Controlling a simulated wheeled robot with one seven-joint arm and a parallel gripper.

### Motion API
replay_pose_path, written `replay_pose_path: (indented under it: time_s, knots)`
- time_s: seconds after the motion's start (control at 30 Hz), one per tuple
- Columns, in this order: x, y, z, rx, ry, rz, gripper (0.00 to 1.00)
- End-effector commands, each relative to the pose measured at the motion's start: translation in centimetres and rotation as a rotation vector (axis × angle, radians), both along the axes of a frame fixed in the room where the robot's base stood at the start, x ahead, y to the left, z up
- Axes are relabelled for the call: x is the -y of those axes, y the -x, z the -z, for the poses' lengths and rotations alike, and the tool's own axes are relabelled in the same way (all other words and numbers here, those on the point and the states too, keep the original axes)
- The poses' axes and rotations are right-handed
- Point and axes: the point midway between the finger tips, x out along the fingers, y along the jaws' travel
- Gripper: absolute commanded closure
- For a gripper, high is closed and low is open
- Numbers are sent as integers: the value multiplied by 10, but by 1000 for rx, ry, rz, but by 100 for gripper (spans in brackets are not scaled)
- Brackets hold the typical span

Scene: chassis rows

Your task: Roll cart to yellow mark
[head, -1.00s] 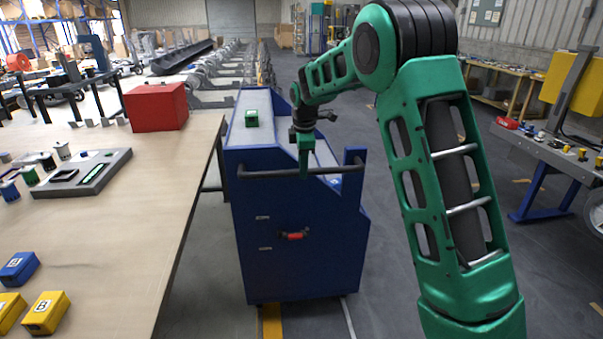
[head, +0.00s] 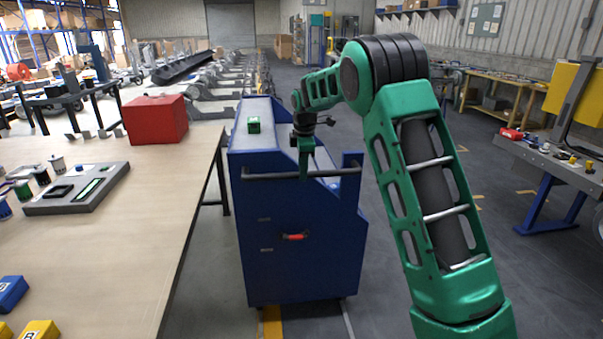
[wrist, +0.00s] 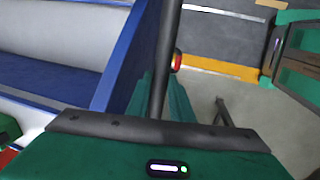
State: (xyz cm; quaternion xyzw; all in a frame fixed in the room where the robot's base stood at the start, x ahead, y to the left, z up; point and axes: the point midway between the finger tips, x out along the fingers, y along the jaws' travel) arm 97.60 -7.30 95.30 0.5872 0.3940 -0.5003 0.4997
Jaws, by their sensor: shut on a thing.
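The blue cart (head: 300,235) stands upright on the floor ahead of me, beside the long table. Its dark handle bar (head: 258,176) runs across its near side. In the wrist view the handle bar (wrist: 168,45) runs up between my green fingers (wrist: 163,100). A yellow floor strip (head: 272,322) shows under the cart's near edge. A yellow strip also shows in the wrist view (wrist: 222,68). I cannot tell whether either is the task's mark.
A green box (head: 254,125) rides on the cart's top. The wooden table (head: 130,235) lies close on the left, with a red box (head: 156,119) and a grey tray (head: 80,205). A grey workbench (head: 545,155) stands at right. The floor right of the cart is open.

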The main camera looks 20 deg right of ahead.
Motion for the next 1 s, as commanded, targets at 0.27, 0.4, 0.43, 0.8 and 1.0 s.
replay_pose_path:
  time_s: [0.27,0.4,0.43,0.8,1.0]
  knots:
    - [-1,-1,-2,5,-1,-1,62]
    - [0,-1,-1,3,0,-1,62]
    - [0,-1,-1,3,0,0,62]
    - [-2,7,-48,6,-1,0,62]
    - [-3,13,-83,5,-1,-1,62]
